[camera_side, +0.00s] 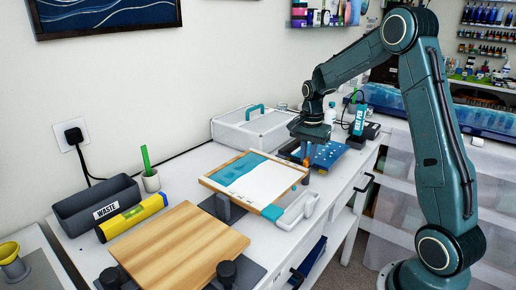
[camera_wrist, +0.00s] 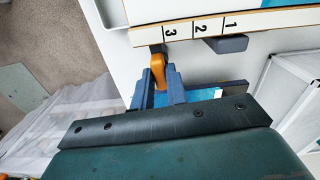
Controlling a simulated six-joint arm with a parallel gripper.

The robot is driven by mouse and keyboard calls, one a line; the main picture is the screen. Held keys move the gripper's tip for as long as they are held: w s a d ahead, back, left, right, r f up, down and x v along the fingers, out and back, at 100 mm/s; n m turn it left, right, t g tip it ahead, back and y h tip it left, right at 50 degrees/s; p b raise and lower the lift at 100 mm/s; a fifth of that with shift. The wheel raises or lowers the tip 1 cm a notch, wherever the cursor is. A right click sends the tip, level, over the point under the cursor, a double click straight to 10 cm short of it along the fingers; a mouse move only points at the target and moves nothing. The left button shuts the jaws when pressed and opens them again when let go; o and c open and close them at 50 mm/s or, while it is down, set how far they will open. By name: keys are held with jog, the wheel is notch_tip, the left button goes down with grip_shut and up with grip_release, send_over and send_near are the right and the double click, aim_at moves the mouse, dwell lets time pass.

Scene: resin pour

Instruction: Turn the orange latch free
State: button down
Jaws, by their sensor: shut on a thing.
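The orange latch (camera_wrist: 158,68) stands at the edge of a wood-framed board (camera_wrist: 215,28), near the mark 3 in the wrist view. My gripper (camera_wrist: 162,88) is shut on the latch, with a blue finger on each side of it. In the side view the latch (camera_side: 306,161) is a small orange spot under my gripper (camera_side: 307,150), at the board's right corner. The board (camera_side: 211,183) has a white surface with a teal area across its back left. The fingers and wrist hide part of the latch, and its exact turn is hard to tell.
A white trough (camera_side: 298,210) lies just right of the board. A blue mat (camera_side: 331,158) and a heat pen (camera_side: 360,119) are behind my gripper. A clear-sided case (camera_side: 240,133) stands at the back. A wooden board (camera_side: 180,245), yellow level (camera_side: 132,217) and waste bin (camera_side: 88,205) are at the left.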

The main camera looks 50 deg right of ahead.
jog(key=n, duration=1.3)
jog(key=shift+r, duration=0.1)
jog(key=shift+n, duration=2)
jog(key=c, duration=1.4)
grip_release()
notch_tip(320, 180, up, 14)
